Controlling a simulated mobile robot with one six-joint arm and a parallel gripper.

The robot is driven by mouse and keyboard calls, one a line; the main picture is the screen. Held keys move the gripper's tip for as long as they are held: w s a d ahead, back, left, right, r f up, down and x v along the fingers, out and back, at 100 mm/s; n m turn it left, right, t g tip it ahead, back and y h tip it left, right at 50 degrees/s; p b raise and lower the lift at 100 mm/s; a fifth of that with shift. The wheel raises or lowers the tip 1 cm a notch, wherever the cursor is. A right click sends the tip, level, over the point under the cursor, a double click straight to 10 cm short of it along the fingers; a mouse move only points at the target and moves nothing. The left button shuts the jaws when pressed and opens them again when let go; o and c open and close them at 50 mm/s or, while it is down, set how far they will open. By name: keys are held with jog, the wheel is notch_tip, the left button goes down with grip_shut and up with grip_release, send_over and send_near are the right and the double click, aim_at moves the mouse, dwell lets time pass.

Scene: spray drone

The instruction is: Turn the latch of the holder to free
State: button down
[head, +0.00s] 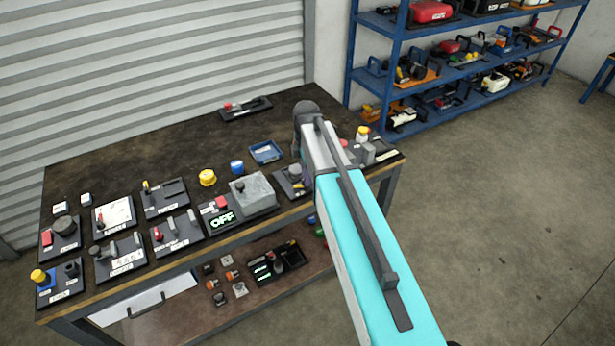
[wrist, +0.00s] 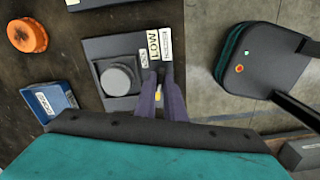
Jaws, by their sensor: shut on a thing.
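In the wrist view, a dark holder plate (wrist: 94,49) with a round grey knob (wrist: 118,80) lies on the workbench. Pale labels, one reading LOW, are on its right side. My gripper (wrist: 160,74) reaches in from below with two purple-grey fingers close together at the plate's right edge. They are shut on a small part there, seemingly the latch; a bit of yellow shows between the fingers. The fingers hide most of this part, so I cannot tell its angle.
The workbench (head: 97,150) carries several other panels, a yellow cap (head: 207,177) and a blue tray (head: 265,152). The wrist view shows an orange cap (wrist: 27,35) left of the holder. A blue shelf rack (head: 397,48) stands behind right. The floor at right is clear.

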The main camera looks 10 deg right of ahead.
jog(key=shift+w+n, duration=0.15)
jog(key=shift+n, duration=1.35)
jog(key=c, duration=1.8)
grip_release()
jog(key=shift+c, duration=0.2)
jog(key=shift+r, duration=0.1)
notch_tip(320, 180, up, 14)
jog(key=b, duration=0.3)
jog(key=shift+s+f, duration=0.2)
jog(key=shift+f, duration=0.05)
